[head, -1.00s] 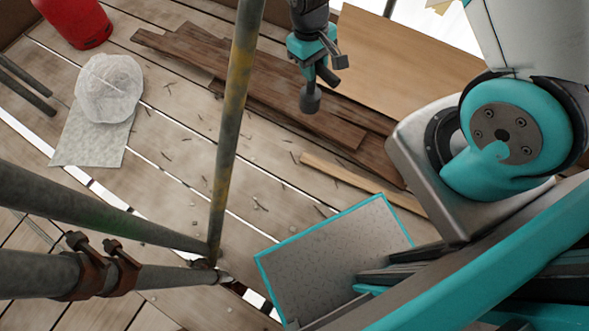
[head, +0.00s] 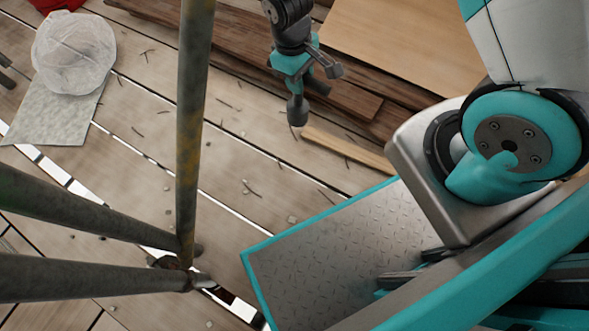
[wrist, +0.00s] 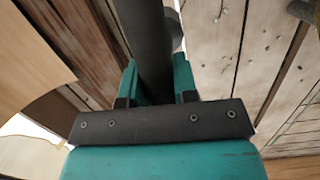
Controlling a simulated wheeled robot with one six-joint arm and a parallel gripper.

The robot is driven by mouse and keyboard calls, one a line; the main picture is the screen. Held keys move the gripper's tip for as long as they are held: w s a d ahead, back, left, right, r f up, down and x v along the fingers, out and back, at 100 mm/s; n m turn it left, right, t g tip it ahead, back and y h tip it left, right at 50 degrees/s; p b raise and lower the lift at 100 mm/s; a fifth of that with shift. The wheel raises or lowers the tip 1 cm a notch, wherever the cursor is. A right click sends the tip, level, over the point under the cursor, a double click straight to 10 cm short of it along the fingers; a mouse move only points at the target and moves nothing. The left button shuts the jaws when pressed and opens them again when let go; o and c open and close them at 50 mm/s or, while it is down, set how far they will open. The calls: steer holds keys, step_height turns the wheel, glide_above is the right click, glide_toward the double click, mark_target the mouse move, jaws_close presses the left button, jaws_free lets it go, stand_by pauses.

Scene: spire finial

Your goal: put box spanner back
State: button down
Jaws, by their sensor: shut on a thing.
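My gripper (head: 295,68) hangs over the plank deck in the head view, with teal parts at its end. It is shut on the box spanner (head: 297,110), a dark grey tool whose blunt, thicker end points down. In the wrist view the spanner is a dark round bar (wrist: 148,45) between the two teal fingers (wrist: 156,88). Its far end is cut off at the top of that view. I cannot tell how high it hangs above the deck. No place for the spanner can be made out.
Rusty scaffold tubes (head: 192,120) stand and cross at the left, near a gap in the deck. A white wrapped bundle (head: 74,52) lies on a grey sheet (head: 60,115). Dark boards (head: 235,50) and a plywood sheet (head: 410,45) lie behind. Nails are scattered on the planks.

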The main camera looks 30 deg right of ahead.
mark_target(297, 108)
steer(key=shift+n, duration=0.5)
steer(key=f+b, duration=0.3)
steer(key=f, duration=0.2)
steer(key=a+f+b, duration=0.1)
steer(key=f+b, duration=0.1)
steer(key=shift+s+f+b, duration=0.15)
steer(key=shift+s+b, duration=0.15)
step_height(297, 108, down, 20)
steer(key=b, duration=1.2)
steer(key=shift+a, duration=0.1)
steer(key=c, duration=1.3)
jaws_free()
steer(key=shift+f, duration=0.15)
steer(key=shift+c, duration=0.2)
steer(key=o, duration=0.5)
steer(key=shift+c, duration=0.2)
